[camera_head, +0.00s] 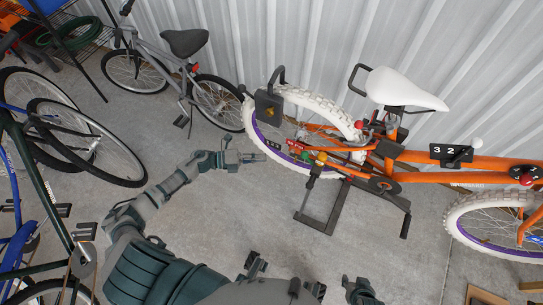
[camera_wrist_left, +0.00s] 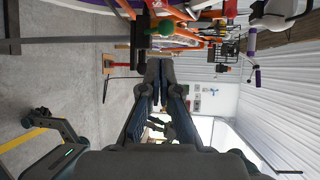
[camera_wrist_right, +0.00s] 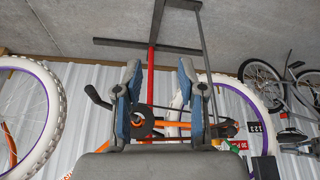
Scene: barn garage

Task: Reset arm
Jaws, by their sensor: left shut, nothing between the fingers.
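My left arm (camera_head: 160,195) comes in from the lower left of the head view, stretched over the floor. Its left gripper (camera_head: 262,157) is just left of the orange bike's rear wheel; whether it touches cannot be told. In the left wrist view the left gripper (camera_wrist_left: 160,68) has its fingertips together with nothing between them. In the right wrist view the right gripper (camera_wrist_right: 159,75) has its fingers wide apart and empty. The orange bike (camera_wrist_right: 175,116) shows behind those fingers. In the head view I cannot clearly make out the right gripper.
The orange bike (camera_head: 440,158) with a white saddle (camera_head: 405,88) stands by the corrugated wall (camera_head: 310,40), on a dark floor stand (camera_head: 322,222). A grey bike (camera_head: 160,55) stands behind. Several bikes crowd the left, including a dark green one (camera_head: 42,188). Concrete floor (camera_head: 235,215) is clear between.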

